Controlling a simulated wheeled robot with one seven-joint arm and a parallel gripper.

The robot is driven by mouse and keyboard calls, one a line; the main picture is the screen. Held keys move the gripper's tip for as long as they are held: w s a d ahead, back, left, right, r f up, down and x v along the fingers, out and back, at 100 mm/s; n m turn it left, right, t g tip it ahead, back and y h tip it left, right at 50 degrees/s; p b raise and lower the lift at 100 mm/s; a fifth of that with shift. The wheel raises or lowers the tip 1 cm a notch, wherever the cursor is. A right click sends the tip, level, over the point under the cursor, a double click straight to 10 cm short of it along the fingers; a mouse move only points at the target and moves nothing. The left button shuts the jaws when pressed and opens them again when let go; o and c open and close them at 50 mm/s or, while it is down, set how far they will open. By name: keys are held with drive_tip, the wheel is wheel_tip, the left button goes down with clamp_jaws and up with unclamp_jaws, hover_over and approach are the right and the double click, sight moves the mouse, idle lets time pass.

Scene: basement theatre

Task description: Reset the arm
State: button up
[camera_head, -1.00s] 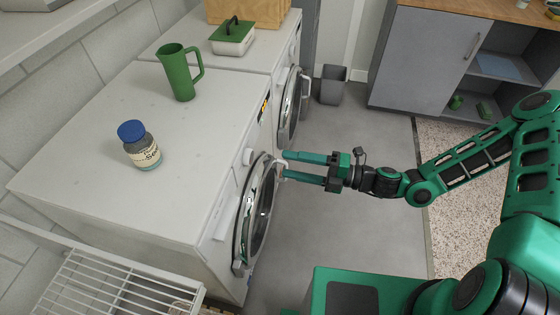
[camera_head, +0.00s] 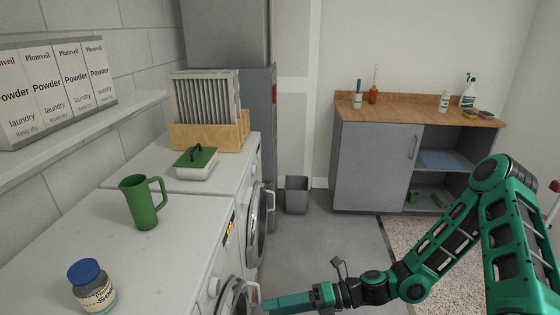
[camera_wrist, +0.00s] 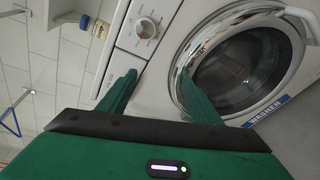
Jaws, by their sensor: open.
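My gripper (camera_head: 267,305) is at the bottom of the head view, in front of the nearer washer's round door (camera_head: 234,300). In the wrist view my gripper (camera_wrist: 160,92) shows two green fingers spread apart with nothing between them. The washer door (camera_wrist: 240,65) is ahead of the fingers, with the control knob (camera_wrist: 146,28) to its left. The door looks shut in the wrist view. My arm reaches in from the right of the head view, bent at the elbow. The lower finger is partly cut off by the head view's bottom edge.
On the machines stand a blue-lidded jar (camera_head: 92,287), a green jug (camera_head: 142,202), a green-lidded box (camera_head: 196,163) and a wooden crate (camera_head: 205,137). A grey bin (camera_head: 296,195) stands on the floor near a grey cabinet (camera_head: 372,165). The floor (camera_head: 320,245) between is clear.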

drive_tip(key=s+d+n+g+h, duration=0.25)
drive_tip(key=d+n+h, duration=0.85)
drive_tip(key=d, duration=0.8)
drive_tip(key=s+d+r+n+t+h, duration=0.2)
drive_tip(key=d+r+n, duration=0.6)
drive_tip(key=d, duration=0.5)
drive_tip(key=s+d+r+n+t+h, duration=0.1)
drive_tip(key=s+d+r+n+h, duration=0.1)
drive_tip(key=s+d+r+n, duration=0.3)
drive_tip(key=s+d+r, duration=0.4)
drive_tip(key=s+r, duration=0.3)
drive_tip(key=r, duration=0.2)
drive_tip(key=shift+s+d+r+n, duration=0.15)
drive_tip(key=shift+s+r+n, duration=0.15)
drive_tip(key=shift+r+n, duration=0.1)
